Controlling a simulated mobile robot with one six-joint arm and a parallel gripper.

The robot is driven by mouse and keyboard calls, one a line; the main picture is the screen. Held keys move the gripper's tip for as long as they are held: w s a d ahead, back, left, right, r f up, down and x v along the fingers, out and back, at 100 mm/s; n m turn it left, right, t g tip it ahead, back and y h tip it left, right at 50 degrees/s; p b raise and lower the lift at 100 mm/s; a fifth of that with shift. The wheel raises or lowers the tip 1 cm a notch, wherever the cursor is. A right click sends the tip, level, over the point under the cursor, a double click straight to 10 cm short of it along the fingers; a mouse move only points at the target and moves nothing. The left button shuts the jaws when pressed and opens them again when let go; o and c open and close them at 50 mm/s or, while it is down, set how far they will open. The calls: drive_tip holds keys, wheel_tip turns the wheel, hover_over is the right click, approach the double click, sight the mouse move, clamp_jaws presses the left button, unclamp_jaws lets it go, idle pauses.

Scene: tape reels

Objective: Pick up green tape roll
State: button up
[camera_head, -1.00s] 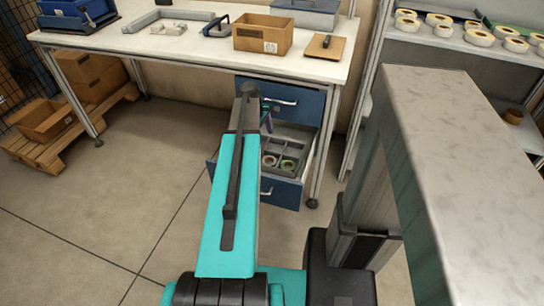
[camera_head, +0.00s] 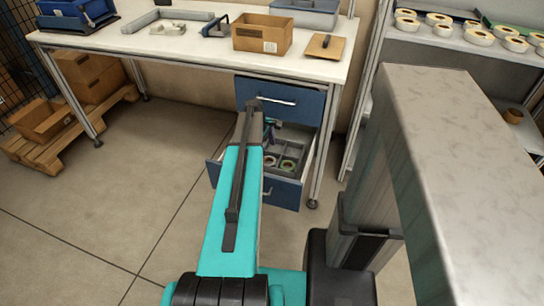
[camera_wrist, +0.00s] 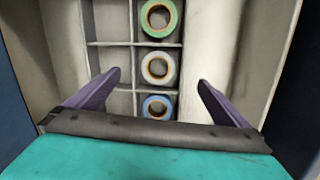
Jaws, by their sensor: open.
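The green tape roll (camera_wrist: 146,17) lies in a compartment at the top of the wrist view, partly cut off by the frame edge. The green roll lies beyond the fingertips.
The open drawer's divider grid (camera_wrist: 112,45) and its side wall (camera_wrist: 212,45) bound the space. A closed blue drawer (camera_head: 285,103) sits above it under the workbench top (camera_head: 190,52). A rack shelf with several tape rolls (camera_head: 479,38) stands at the right.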

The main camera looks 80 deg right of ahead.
sight(267, 158)
drive_tip(key=shift+s+d+f, duration=0.1)
drive_tip(key=shift+d+f, duration=0.05)
drive_tip(key=shift+f, duration=0.7)
drive_tip(key=shift+s+d+f, duration=0.15)
drive_tip(key=shift+f, duration=0.7)
drive_tip(key=shift+s+d+f, duration=0.1)
drive_tip(key=shift+d+f, duration=0.05)
drive_tip(key=shift+f, duration=0.7)
drive_tip(key=c, duration=1.5)
